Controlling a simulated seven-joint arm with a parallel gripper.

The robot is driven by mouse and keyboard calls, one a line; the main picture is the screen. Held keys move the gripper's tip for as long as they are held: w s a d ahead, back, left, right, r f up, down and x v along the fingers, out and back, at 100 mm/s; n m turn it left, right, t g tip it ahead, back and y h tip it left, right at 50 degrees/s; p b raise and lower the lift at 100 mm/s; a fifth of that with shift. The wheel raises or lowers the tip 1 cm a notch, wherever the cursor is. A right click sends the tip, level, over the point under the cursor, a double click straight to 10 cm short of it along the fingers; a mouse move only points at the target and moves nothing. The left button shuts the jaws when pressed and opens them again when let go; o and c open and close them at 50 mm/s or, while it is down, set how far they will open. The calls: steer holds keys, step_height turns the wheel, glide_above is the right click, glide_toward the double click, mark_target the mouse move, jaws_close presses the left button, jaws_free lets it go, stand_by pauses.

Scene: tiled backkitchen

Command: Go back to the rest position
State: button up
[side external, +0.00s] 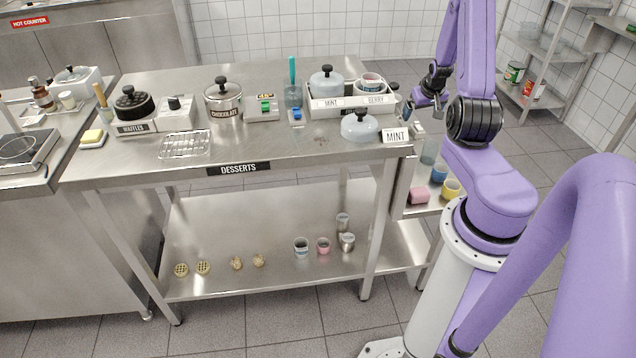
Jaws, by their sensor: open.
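A chocolate pot (222,101), a waffle iron (134,103) and a wire rack (185,145) stand farther left. Cups and small food pieces sit on the lower shelf (270,215). A side shelf holds a blue cup (439,173) and a yellow cup (451,189).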

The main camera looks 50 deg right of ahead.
steer(key=w+r+n+t+h, duration=0.1)
steer(key=w+r, duration=0.4)
steer(key=r, duration=0.2)
steer(key=w+r+t+h, duration=0.1)
steer(key=w+r, duration=0.4)
steer(key=r, duration=0.3)
steer(key=w+a+r+n+y, duration=0.1)
steer(key=w+a+n+y, duration=0.25)
steer(key=a, duration=1.05)
steer(key=w+a+r+n+y, duration=0.1)
steer(key=w+a+n+y, duration=0.2)
steer(key=a, duration=1.1)
steer(key=s+a+n+g, duration=0.1)
steer(key=s+a+n, duration=0.2)
steer(key=s+a, duration=0.45)
steer(key=s+a+n+g, duration=0.1)
steer(key=s+a+n, duration=0.3)
steer(key=a, duration=0.6)
steer(key=s+a+n+g, duration=0.2)
steer(key=s+a+n, duration=0.2)
steer(key=s, duration=1.4)
steer(key=shift+r+n+g, duration=0.3)
steer(key=shift+r+n, duration=0.05)
steer(key=shift+n, duration=0.8)
